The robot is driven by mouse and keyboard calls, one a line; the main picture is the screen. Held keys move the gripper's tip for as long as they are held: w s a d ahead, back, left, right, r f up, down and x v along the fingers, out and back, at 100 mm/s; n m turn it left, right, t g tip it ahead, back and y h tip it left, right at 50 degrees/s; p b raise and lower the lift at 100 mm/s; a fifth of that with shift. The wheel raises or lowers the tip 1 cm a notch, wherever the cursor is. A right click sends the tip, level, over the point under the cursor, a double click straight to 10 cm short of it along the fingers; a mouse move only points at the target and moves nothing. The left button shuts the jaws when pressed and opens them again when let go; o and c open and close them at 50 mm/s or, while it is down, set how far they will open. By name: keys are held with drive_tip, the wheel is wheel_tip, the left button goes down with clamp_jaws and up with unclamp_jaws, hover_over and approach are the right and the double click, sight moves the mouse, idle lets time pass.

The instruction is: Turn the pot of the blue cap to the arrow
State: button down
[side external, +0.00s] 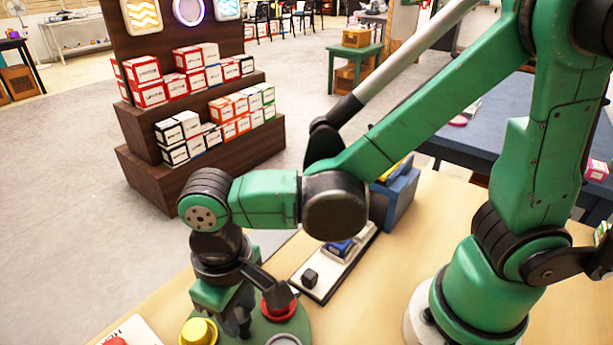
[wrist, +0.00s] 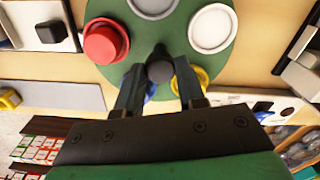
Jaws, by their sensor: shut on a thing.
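My gripper (wrist: 160,82) is shut on a dark knob (wrist: 160,68) that stands up near the turntable's middle. In the side view my gripper (side external: 238,322) points down over the turntable (side external: 262,326), between the yellow pot (side external: 199,332) and the red pot (side external: 279,304). I cannot make out the arrow.
A white-topped tray (side external: 330,270) with a black block (side external: 310,279) and a blue part lies beside the turntable on the wooden table. A blue bin (side external: 397,195) stands behind it. Shelves of boxes stand beyond.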

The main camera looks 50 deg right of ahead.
sight(240, 315)
drive_tip(key=shift+m, duration=6.5)
drive_tip(key=c, duration=0.5)
unclamp_jaws()
drive_tip(key=shift+r, duration=2.8)
